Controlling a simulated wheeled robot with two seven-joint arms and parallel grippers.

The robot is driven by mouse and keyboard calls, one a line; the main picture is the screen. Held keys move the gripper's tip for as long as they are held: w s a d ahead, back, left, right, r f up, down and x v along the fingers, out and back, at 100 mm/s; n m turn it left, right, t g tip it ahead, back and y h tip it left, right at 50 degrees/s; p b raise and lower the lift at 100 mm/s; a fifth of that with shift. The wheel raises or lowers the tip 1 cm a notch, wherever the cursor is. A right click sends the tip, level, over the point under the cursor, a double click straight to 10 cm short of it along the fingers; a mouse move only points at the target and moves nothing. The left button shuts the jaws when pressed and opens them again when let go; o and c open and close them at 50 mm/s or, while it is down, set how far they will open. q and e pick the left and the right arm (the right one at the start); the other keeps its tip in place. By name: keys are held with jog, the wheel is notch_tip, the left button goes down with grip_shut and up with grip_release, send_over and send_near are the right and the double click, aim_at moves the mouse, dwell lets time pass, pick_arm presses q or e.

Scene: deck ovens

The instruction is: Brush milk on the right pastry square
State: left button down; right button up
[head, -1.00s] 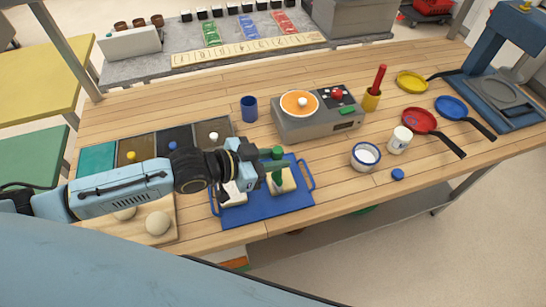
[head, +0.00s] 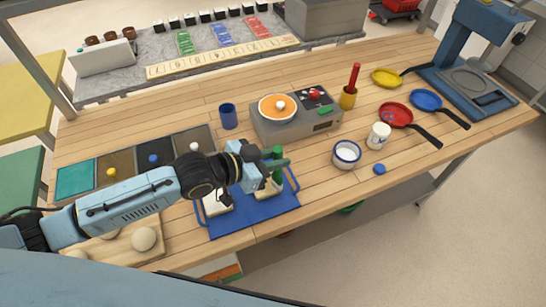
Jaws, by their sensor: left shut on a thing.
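My left gripper (head: 267,168) is shut on a green brush (head: 278,164) over the blue tray (head: 243,224). The brush's lower end is at the right pastry square (head: 264,189); I cannot tell whether it touches. The gripper and brush hide part of this pale square. The left pastry square (head: 218,204) lies beside it on the tray, partly behind my wrist. A white bowl with a blue rim (head: 346,155), with white contents, stands right of the tray. My right gripper is not in view.
A grey appliance (head: 297,125) with an orange pan stands behind the tray. A blue cup (head: 228,116), a white jar (head: 378,136), a blue lid (head: 379,169) and several pans are nearby. A board with dough balls (head: 144,238) is at left. Bare wood lies right of the tray.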

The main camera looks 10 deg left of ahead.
pick_arm(q)
jog(key=shift+a, duration=0.1)
jog(key=shift+w+a+f, duration=0.1)
jog(key=shift+w+a, duration=0.15)
jog(key=shift+w, duration=0.05)
jog(key=s+a, duration=0.1)
jog(key=a, duration=0.1)
jog(key=s+a+p, duration=0.1)
jog(key=s+a, duration=0.1)
jog(key=shift+a+p, duration=0.1)
jog(key=shift+p, duration=0.2)
dwell(0.6)
jog(key=shift+w, duration=0.15)
jog(key=shift+w+a, duration=0.25)
jog(key=shift+w, duration=0.25)
